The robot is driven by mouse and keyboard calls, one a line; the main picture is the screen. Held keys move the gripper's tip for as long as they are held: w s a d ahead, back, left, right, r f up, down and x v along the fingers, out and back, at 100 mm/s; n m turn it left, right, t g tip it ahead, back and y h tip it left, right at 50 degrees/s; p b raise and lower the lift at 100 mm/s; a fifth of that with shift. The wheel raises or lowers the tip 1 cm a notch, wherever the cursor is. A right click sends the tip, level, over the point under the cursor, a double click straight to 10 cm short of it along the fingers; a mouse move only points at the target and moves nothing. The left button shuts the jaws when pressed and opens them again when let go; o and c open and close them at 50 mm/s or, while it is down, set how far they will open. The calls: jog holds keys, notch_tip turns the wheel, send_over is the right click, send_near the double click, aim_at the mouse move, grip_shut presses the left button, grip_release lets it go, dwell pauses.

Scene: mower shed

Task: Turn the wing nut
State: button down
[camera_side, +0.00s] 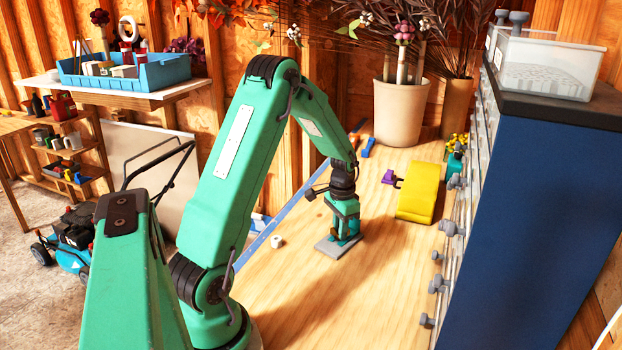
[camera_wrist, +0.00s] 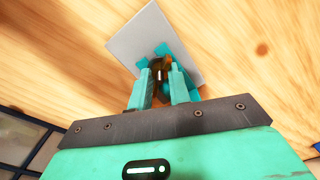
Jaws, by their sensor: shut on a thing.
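The wing nut (camera_wrist: 151,76) shows in the wrist view between my gripper's fingers, brownish and mostly hidden by them. It sits over a grey square plate (camera_side: 338,246) on the wooden bench; the plate also shows in the wrist view (camera_wrist: 135,38). My gripper (camera_side: 345,236) points down over the plate, and in the wrist view its teal fingers (camera_wrist: 162,84) are shut on the wing nut. A thin metal post end shows between the fingers. Teal pieces lie beside the fingertips; I cannot tell what they belong to.
A yellow block-like object (camera_side: 416,192) and a small purple object (camera_side: 389,177) lie beyond my gripper. A small white cylinder (camera_side: 277,242) stands to its left. A blue cabinet (camera_side: 530,190) with knobs bounds the right side. The bench front is clear.

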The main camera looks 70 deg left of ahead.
jog(key=shift+w+r+m, duration=0.1)
jog(key=shift+m, duration=1)
dwell(0.3)
jog(key=c, duration=1.3)
grip_release()
jog(key=shift+r, duration=3.9)
